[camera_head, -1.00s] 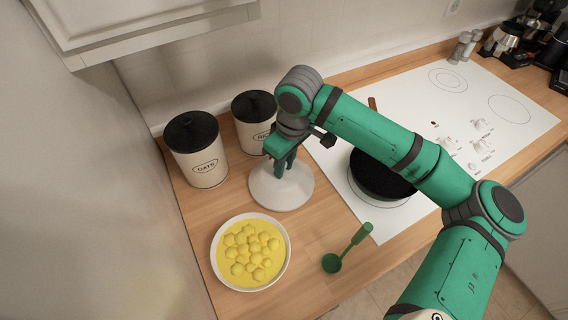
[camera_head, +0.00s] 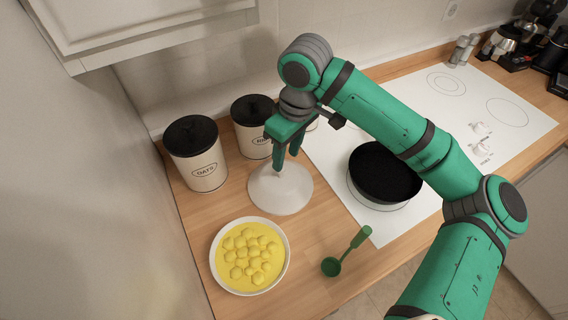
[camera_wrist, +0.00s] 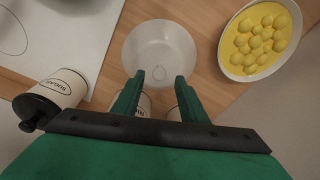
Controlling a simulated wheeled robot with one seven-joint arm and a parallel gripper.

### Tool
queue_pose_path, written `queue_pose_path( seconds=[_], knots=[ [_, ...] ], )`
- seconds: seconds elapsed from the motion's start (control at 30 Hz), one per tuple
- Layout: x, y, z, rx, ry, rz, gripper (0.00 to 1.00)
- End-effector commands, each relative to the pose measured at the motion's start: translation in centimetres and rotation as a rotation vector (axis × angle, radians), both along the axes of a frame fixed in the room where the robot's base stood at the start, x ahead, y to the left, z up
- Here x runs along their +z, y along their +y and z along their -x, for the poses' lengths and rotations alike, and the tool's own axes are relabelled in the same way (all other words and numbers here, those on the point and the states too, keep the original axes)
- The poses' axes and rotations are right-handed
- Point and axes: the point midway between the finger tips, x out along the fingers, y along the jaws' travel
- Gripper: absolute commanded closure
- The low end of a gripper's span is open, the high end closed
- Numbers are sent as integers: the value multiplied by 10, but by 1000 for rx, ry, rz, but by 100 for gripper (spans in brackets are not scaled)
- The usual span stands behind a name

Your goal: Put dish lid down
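The pale, translucent dish lid (camera_head: 281,194) rests on the wooden counter between the canisters and the yellow dish. It also shows in the wrist view (camera_wrist: 160,38), with a small round knob near its middle. My gripper (camera_head: 285,165) is above the lid, pointing down. In the wrist view my gripper (camera_wrist: 160,76) has its two green fingers apart with nothing clamped between them. The white dish (camera_head: 288,262) holds yellow food with round lumps and stands uncovered in front of the lid.
An oats canister (camera_head: 197,155) and a second canister (camera_head: 254,127) stand behind the lid; a sugar canister (camera_wrist: 62,86) shows in the wrist view. A black pan (camera_head: 384,174) sits on the white cooktop (camera_head: 450,115). A green ladle (camera_head: 346,252) lies on the counter right of the dish.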

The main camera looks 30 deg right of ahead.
Motion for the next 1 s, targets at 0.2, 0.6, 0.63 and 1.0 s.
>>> queue_pose_path(
  seconds=[0.2,0.6,0.63,1.0],
  knots=[
    [35,-2,3,0,-1,1,61],
    [50,-2,5,3,0,0,61],
    [50,-2,5,3,0,0,61],
    [49,-2,4,3,0,-1,61]
  ],
)
